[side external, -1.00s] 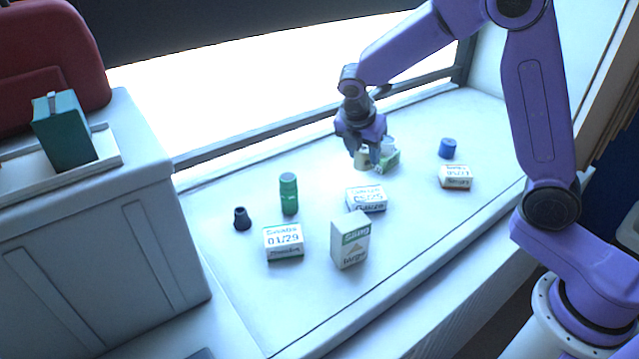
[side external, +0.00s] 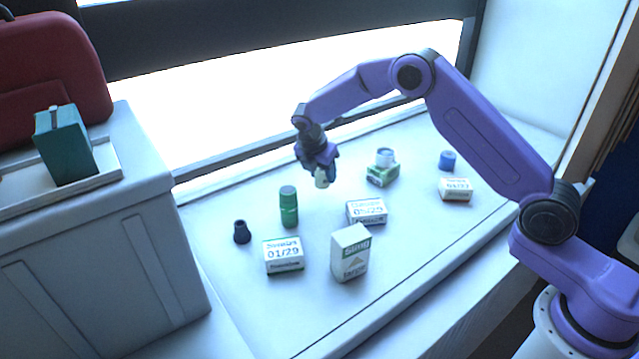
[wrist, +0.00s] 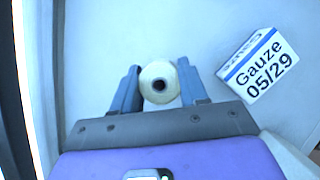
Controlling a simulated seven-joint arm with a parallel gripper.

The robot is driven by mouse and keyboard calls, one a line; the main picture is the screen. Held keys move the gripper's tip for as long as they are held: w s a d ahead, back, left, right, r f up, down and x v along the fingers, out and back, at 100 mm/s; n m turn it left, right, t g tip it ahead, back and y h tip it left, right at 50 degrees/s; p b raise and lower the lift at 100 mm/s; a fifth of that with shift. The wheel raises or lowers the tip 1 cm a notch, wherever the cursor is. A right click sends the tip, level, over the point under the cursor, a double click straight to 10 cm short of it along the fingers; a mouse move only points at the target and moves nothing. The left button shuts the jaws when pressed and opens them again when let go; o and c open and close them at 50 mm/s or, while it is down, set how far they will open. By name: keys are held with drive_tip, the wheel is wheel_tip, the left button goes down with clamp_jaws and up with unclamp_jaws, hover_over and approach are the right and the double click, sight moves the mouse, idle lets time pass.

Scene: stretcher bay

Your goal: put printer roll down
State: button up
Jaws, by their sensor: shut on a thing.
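The printer roll (wrist: 148,78) is a small cream cylinder with a dark hole in its middle. My gripper (wrist: 158,88) is shut on it, one blue finger on each side in the wrist view. In the side external view my gripper (side external: 320,172) points down, with the roll (side external: 322,180) showing below the fingers. The roll appears to be above the white counter (side external: 235,300), behind the gauze box and to the right of the green bottle. The exact gap below it is hard to tell.
A gauze box marked 05/29 (side external: 366,212) is nearby, also in the wrist view (wrist: 252,66). A green bottle (side external: 288,206), dark cone (side external: 242,232), 01/29 box (side external: 283,256), upright glove box (side external: 350,253), green-white box topped by a white roll (side external: 382,174) and blue cap (side external: 447,160) stand around.

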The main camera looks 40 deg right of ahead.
sight(319, 184)
drive_tip(key=shift+w+f, duration=0.55)
drive_tip(key=shift+f, duration=1.6)
drive_tip(key=shift+f, duration=0.2)
drive_tip(key=o, duration=1.1)
drive_tip(key=shift+c, duration=0.2)
drive_tip(key=shift+r, duration=0.1)
